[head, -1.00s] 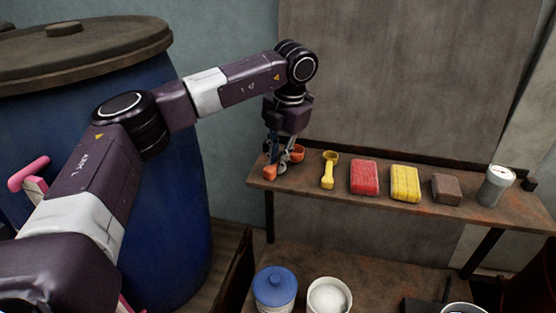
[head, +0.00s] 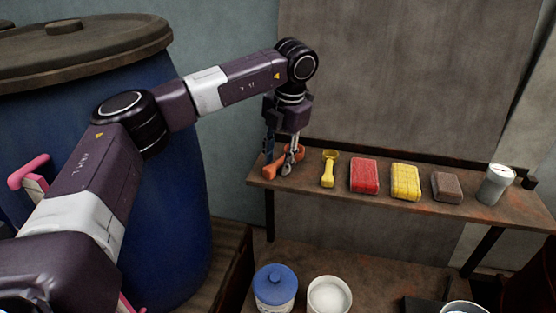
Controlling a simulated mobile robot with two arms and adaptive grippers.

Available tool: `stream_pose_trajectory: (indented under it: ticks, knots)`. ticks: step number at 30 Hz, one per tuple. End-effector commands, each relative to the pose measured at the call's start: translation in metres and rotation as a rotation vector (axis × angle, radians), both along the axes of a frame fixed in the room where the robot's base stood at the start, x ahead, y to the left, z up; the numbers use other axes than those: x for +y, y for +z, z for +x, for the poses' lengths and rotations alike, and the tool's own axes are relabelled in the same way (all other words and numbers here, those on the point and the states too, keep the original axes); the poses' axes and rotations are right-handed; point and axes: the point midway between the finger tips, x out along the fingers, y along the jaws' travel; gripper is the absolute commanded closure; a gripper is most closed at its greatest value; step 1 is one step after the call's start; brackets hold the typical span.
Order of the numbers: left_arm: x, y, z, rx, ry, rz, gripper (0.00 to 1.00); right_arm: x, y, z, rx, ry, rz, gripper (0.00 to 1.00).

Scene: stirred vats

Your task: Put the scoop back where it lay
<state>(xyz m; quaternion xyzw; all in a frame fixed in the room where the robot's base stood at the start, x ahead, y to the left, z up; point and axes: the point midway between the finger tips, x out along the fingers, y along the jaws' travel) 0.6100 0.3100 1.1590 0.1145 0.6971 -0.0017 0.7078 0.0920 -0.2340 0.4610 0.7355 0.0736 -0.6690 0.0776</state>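An orange scoop (head: 272,169) rests at the left end of the wooden shelf (head: 333,188), just left of a yellow scoop (head: 328,171). My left gripper (head: 279,163) points down over the orange scoop. Its two fingers stand apart on either side of it, one behind on the left and one in front on the right. The front finger hides part of the scoop. The gripper looks open, with the scoop lying between the fingers. My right gripper is not in view.
Along the shelf stand a red sponge (head: 364,175), a yellow sponge (head: 405,182), a brown block (head: 447,187) and a grey can (head: 495,184). Below are a blue-lidded jar (head: 275,285) and a white tub (head: 329,295). A large blue vat (head: 170,220) is at left.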

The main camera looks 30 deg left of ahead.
Motion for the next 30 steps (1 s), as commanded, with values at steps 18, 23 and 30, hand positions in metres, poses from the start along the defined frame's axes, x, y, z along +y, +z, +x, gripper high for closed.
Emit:
stream_pose_trajectory:
  ticks: [18, 23, 30]
  knots:
    - [-0.017, 0.107, -0.002, -0.002, 0.0, -0.001, 0.67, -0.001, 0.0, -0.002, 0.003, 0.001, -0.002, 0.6]
    - [-0.019, 0.115, -0.003, -0.001, -0.001, -0.001, 0.67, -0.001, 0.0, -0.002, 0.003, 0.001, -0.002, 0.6]
    - [-0.019, 0.115, -0.003, -0.001, -0.001, -0.001, 0.67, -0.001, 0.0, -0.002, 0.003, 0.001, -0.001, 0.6]
